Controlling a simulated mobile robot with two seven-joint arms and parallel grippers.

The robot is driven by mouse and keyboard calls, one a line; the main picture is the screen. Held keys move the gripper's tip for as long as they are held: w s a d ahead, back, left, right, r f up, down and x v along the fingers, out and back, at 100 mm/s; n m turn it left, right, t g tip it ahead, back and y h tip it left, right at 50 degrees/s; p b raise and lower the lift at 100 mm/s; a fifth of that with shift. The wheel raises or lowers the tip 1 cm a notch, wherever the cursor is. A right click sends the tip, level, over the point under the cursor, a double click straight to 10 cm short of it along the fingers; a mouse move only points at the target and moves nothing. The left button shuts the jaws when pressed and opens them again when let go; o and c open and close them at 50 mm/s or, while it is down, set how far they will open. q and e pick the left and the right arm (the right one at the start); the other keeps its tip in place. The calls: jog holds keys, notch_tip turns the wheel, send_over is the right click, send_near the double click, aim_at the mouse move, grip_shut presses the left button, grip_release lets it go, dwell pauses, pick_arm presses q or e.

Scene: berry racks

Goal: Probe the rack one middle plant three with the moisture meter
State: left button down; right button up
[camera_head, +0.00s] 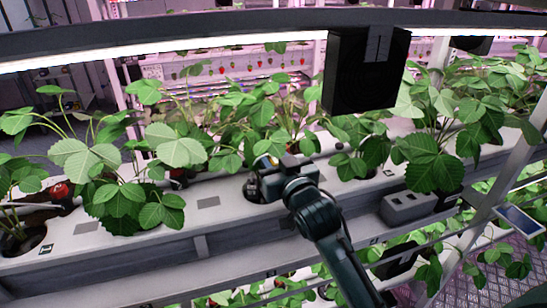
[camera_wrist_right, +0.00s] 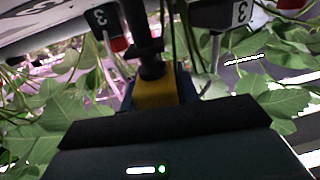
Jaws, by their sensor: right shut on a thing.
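My right gripper (camera_head: 270,178) reaches in from the lower right in the head view and is at a dark planting hole in the white gutter (camera_head: 205,222). It is shut on the moisture meter, whose yellow body (camera_wrist_right: 155,96) shows in the wrist view with a dark stem. A bit of yellow also shows beside the gripper in the head view. Leafy strawberry plants (camera_head: 180,148) stand along the gutter around the gripper. The probe's tip is hidden, so I cannot tell whether it is in the soil. My left gripper is not in view.
A black box (camera_head: 362,75) hangs from the light bar above the plants. A grey block with holes (camera_head: 408,208) sits at the gutter's front edge on the right. Tags with a 3 (camera_wrist_right: 242,13) show in the wrist view. Leaves crowd both sides; a rack post stands right.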

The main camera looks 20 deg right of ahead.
jog(key=shift+f, duration=0.15)
jog(key=shift+f, duration=0.25)
jog(key=shift+f+b, duration=0.95)
jog(key=shift+f, duration=0.35)
jog(key=o, duration=1.6)
jog(key=shift+r, duration=0.1)
